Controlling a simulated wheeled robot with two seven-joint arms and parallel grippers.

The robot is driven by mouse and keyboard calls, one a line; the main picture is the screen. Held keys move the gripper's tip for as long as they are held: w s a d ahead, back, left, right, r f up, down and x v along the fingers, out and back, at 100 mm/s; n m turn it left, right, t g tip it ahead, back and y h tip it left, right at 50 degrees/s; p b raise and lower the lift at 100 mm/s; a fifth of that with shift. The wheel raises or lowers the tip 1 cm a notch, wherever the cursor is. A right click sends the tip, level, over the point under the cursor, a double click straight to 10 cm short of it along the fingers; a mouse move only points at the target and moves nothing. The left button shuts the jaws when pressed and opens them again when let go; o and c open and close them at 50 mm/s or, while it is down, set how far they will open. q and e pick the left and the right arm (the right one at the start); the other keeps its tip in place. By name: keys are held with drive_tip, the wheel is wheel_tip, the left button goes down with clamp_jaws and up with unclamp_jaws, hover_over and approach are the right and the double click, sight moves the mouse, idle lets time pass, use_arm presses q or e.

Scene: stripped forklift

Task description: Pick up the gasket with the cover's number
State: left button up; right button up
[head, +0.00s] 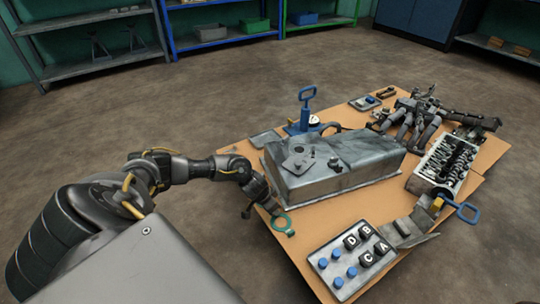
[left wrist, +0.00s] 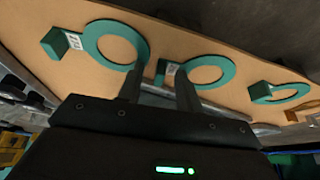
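Three green ring gaskets with square tabs lie in a row on the tan tabletop in the left wrist view: a left one (left wrist: 93,41), a middle one (left wrist: 231,69) and a right one (left wrist: 281,99). White labels show on the tabs, but I cannot read them. My left gripper (left wrist: 160,77) is open, with the middle gasket's tab (left wrist: 168,72) appearing between its fingertips. Contact is not clear. In the head view, the left gripper (head: 261,212) is at the table's near-left edge beside one visible gasket (head: 281,224). The grey metal cover (head: 340,163) stands behind it; no number is readable. My right gripper is not in view.
A tray with blue knobs and lettered black blocks (head: 346,262) lies at the front. A blue-handled tool (head: 307,112) stands behind the cover. A box of dark parts (head: 443,163) and grey pipework (head: 412,115) are at right. Open floor surrounds the table.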

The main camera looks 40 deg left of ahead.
use_arm(q)
clamp_jaws()
idle(0.5)
